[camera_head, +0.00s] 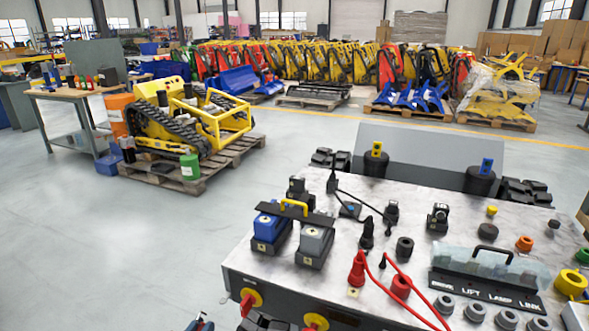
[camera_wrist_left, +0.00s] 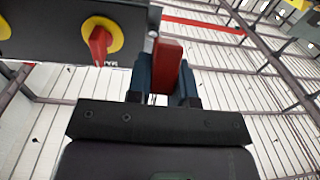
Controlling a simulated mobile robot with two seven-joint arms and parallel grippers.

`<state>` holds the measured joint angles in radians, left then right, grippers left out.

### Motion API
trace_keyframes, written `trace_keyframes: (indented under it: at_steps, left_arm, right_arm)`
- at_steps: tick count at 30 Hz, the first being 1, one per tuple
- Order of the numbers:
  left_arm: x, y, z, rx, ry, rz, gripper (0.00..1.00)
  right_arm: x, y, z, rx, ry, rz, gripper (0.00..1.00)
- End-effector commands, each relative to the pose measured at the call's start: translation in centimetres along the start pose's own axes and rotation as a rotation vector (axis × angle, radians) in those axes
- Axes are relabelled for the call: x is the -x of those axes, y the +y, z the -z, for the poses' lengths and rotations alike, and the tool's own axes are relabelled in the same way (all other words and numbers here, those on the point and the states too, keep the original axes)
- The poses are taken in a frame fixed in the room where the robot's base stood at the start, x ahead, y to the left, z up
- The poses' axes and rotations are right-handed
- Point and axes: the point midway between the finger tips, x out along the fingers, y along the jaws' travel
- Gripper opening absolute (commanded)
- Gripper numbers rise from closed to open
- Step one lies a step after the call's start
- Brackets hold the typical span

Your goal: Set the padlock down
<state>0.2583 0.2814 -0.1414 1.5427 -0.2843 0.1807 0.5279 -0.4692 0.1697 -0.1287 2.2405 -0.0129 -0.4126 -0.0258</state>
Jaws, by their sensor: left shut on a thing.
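My left gripper (camera_wrist_left: 166,80) is shut on a red block-shaped padlock (camera_wrist_left: 168,62), held between its two dark blue fingers in the left wrist view. The padlock's shackle is not clearly visible. In the head view my left gripper (camera_head: 200,323) shows only in part at the bottom edge, left of the bench (camera_head: 340,240). The padlock is below the bench top's level there. In the wrist view a red rotary switch on a yellow ring (camera_wrist_left: 100,40) is on a dark panel beside the padlock, apart from it. My right gripper is not in view.
The bench top holds blue (camera_head: 268,228) and grey (camera_head: 314,242) blocks, a red plug (camera_head: 357,270) with red cables, several black rings and a clear-lidded box (camera_head: 490,265). Bare patches lie between them. A pallet with a yellow tracked carrier (camera_head: 180,120) stands beyond on open floor.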

Motion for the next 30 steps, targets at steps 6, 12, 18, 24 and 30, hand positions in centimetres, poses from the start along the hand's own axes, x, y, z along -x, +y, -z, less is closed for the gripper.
trace_keyframes:
  at_steps: [6, 12, 18, 24, 30]
  left_arm:
    - [-0.2, 1.8, 5.9, 0.000, 0.013, 0.051, 0.00]
    - [2.2, 3.7, 13.3, 0.001, 0.018, 0.125, 0.00]
    - [6.3, 5.2, 20.7, 0.000, 0.019, 0.210, 0.00]
    - [10.7, 6.1, 25.9, 0.000, 0.013, 0.270, 0.00]
    - [12.4, 6.2, 25.7, 0.002, 0.003, 0.294, 0.00]
  right_arm:
    - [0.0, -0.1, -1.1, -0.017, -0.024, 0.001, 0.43]
    - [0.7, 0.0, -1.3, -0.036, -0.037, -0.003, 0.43]
    - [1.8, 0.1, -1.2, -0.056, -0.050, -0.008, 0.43]
    - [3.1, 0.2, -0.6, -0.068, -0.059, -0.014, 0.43]
    - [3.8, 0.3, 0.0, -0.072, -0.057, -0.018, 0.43]
